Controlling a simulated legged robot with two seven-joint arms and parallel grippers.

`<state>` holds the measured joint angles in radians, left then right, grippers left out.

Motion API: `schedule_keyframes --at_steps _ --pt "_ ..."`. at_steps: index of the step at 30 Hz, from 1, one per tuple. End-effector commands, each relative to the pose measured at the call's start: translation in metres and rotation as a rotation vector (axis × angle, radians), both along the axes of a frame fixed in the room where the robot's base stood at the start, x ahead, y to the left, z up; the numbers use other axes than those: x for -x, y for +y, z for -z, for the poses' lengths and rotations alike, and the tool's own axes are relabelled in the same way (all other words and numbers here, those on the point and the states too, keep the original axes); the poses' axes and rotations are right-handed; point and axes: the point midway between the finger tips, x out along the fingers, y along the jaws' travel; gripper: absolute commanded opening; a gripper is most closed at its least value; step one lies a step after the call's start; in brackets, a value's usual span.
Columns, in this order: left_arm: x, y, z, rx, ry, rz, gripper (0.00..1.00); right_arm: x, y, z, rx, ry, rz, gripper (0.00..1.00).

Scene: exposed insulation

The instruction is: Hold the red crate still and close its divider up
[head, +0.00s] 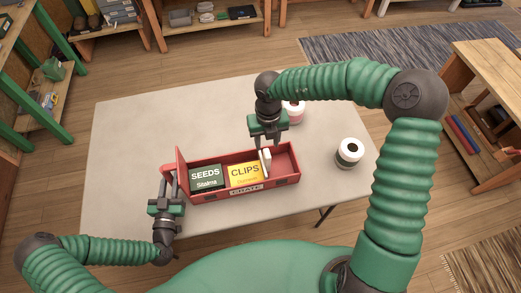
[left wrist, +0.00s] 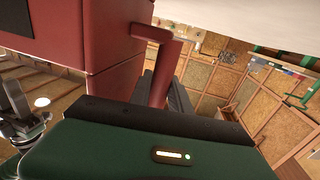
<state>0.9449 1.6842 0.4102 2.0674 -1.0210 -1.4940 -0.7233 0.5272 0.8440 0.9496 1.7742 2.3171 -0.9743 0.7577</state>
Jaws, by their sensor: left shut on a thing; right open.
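The red crate (head: 284,182) stands on the table, its front label reading CRATE. It holds a dark green SEEDS box (head: 206,178) at the left and a yellow CLIPS box (head: 244,174) beside it. A white divider (head: 266,161) stands just right of the CLIPS box; the compartment right of it looks empty. My left gripper (head: 169,188) is shut on the handle at the crate's left end; the red handle (left wrist: 160,75) also shows in the left wrist view. My right gripper (head: 267,142) is open, pointing down over the divider's upper end; contact cannot be told.
The pale table (head: 130,130) has free room behind and left of the crate. A white-lidded jar (head: 349,152) stands right of the crate, and a pink jar (head: 294,110) stands behind it, close to my right gripper. Wooden shelves stand around the room.

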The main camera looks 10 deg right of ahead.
Motion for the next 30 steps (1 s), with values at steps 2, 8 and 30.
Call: schedule_keyframes --at_steps 2,8,30 --pt "0.001 0.000 0.002 -0.001 0.006 -0.001 0.00 -0.001 -0.001 -0.018 0.000 -0.003 0.001 0.42" --pt "0.001 0.000 0.002 -0.001 0.006 -0.001 0.00 0.000 0.000 -0.041 0.000 0.000 -0.001 0.42" --pt "0.000 0.000 0.000 0.004 0.000 -0.001 0.49 0.000 0.000 -0.043 0.000 0.001 -0.001 0.42"
